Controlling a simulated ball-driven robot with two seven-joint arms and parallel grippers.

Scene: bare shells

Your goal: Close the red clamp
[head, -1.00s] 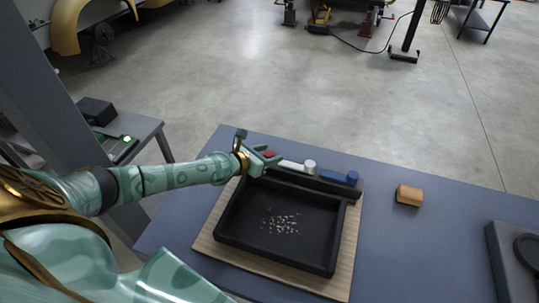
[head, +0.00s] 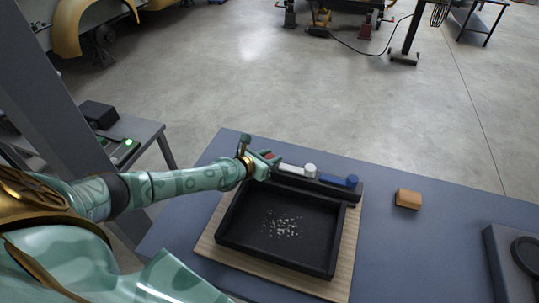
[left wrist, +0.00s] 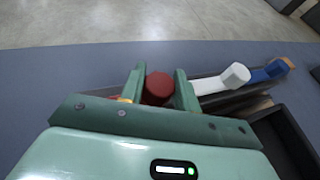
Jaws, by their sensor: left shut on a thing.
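The red clamp shows as a round red knob (left wrist: 159,86) between the two fingers of my left gripper (left wrist: 158,90) in the left wrist view. In the head view only a bit of the red clamp (head: 268,156) shows beside my left gripper (head: 264,160). The gripper is shut on the knob; the rest of the clamp is mostly hidden behind the gripper. A white clamp (head: 300,169) and a blue clamp (head: 338,181) lie to its right along the same dark rail (head: 318,187) at the tray's far edge. My right gripper is not in view.
The black tray (head: 227,225) holds small pale bits and sits on a wooden board (head: 348,245). An orange-brown block (head: 408,198) lies to the right on the blue table (head: 430,235). A dark grey object (head: 500,260) stands at the right edge.

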